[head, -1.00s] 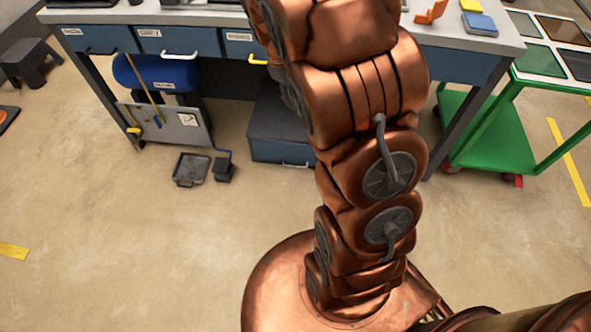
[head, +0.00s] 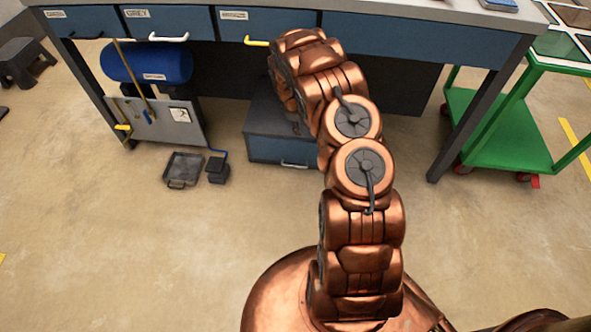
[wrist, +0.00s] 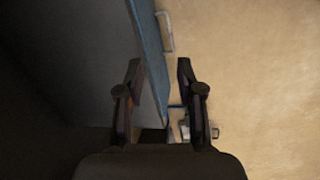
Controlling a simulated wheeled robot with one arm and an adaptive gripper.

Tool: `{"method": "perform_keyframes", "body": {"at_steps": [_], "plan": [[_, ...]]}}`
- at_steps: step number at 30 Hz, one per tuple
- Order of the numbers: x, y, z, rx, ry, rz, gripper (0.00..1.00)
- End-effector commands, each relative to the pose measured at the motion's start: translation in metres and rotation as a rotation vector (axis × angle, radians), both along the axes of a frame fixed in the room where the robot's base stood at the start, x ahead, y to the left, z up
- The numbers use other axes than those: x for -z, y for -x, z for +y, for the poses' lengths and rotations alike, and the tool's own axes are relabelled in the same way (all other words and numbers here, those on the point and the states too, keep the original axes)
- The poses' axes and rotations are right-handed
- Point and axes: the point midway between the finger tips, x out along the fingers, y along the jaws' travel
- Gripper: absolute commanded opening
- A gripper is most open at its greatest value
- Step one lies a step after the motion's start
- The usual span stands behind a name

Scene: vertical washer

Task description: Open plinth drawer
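The plinth drawer (head: 270,150) is a low blue-fronted unit with a dark grey top, standing on the floor under the workbench. Its front looks closed, with a silver bar handle (head: 296,165) low on it. In the wrist view the blue drawer front (wrist: 149,60) runs between my fingers, and the handle (wrist: 167,33) is beyond the fingertips. My gripper (wrist: 159,66) is open and empty, pointing down over the unit's front edge, apart from the handle. In the head view my arm hides most of the gripper and part of the unit's right side.
The workbench (head: 425,38) has drawers with handles above. A blue tank (head: 150,62) with a grey panel stands left. A dark tray (head: 183,168) and a small black pedal (head: 217,168) lie on the floor left of the drawer. A green cart (head: 500,135) is right. Floor in front is clear.

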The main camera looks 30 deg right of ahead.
Motion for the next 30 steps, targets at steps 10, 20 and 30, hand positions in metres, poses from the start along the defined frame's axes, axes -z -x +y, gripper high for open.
{"method": "perform_keyframes", "body": {"at_steps": [10,20,30], "plan": [[0.159,-0.020,-0.002,-0.144,-0.058,-0.041,0.37],[0.215,-0.028,0.003,-0.205,-0.082,-0.078,0.37],[0.235,-0.030,0.002,-0.207,-0.085,-0.078,0.37]]}}
